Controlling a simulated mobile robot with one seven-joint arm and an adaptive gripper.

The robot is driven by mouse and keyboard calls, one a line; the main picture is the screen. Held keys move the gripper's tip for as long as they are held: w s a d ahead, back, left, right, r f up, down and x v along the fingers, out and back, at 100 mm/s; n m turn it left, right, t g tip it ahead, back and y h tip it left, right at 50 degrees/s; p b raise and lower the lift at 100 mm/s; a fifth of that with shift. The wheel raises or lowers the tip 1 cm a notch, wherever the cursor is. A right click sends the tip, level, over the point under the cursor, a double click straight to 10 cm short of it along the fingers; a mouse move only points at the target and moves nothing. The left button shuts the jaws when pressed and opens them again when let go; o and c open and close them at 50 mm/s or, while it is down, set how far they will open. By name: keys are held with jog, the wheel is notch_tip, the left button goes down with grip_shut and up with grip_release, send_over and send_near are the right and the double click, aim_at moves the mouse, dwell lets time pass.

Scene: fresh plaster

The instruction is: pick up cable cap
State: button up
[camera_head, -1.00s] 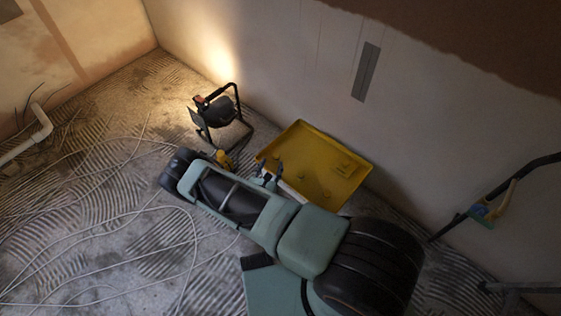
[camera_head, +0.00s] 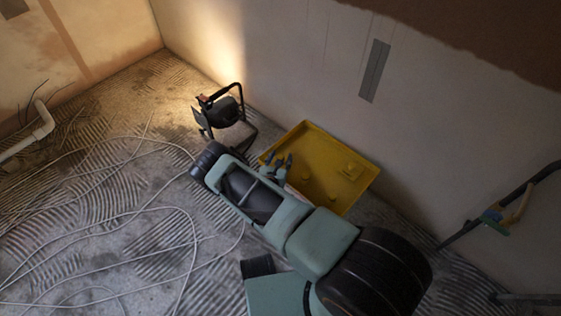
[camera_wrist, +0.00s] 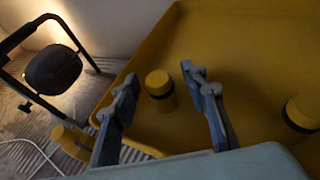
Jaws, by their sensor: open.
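A yellow cylindrical cap with a dark lower band (camera_wrist: 159,84) stands in the yellow tray in the wrist view. It shows between the two fingers of my gripper (camera_wrist: 158,74), with no visible contact. A similar yellow cap (camera_wrist: 301,113) stands further right in the tray, cut by the picture edge. My gripper also shows in the head view (camera_head: 278,163), open and empty over the tray's left side. Small yellow shapes (camera_head: 333,196) lie in the tray there, too small to tell apart. I cannot tell which piece is the cable cap.
The yellow tray (camera_head: 367,184) lies on the ridged floor by the wall. A black work lamp (camera_head: 222,112) stands left of it. Another yellow piece (camera_wrist: 72,141) is outside the tray. Loose pale cables (camera_head: 120,216) cover the left floor. A white pipe (camera_head: 44,120) is far left.

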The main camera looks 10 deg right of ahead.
aim_at(281, 155)
jog(key=shift+w+d+f, duration=0.1)
jog(key=shift+w, duration=0.15)
jog(key=c, duration=0.9)
jog(key=shift+r+p, duration=0.4)
jog(key=shift+r, duration=0.2)
notch_tip(281, 155, up, 3)
jog(key=shift+f+p, duration=0.1)
jog(key=shift+p, duration=0.6)
jog(key=r+p+v, duration=0.1)
jog(key=p+v, duration=0.1)
jog(key=v, duration=0.3)
jog(key=r+p+v, duration=0.1)
jog(key=v, duration=0.5)
jog(key=w+p+v, duration=0.1)
jog(key=p+v, duration=0.1)
jog(key=v, duration=0.3)
jog(key=shift+s+d+r+p, duration=0.25)
jog(key=shift+d+r+p, duration=0.05)
jog(key=shift+r, duration=0.2)
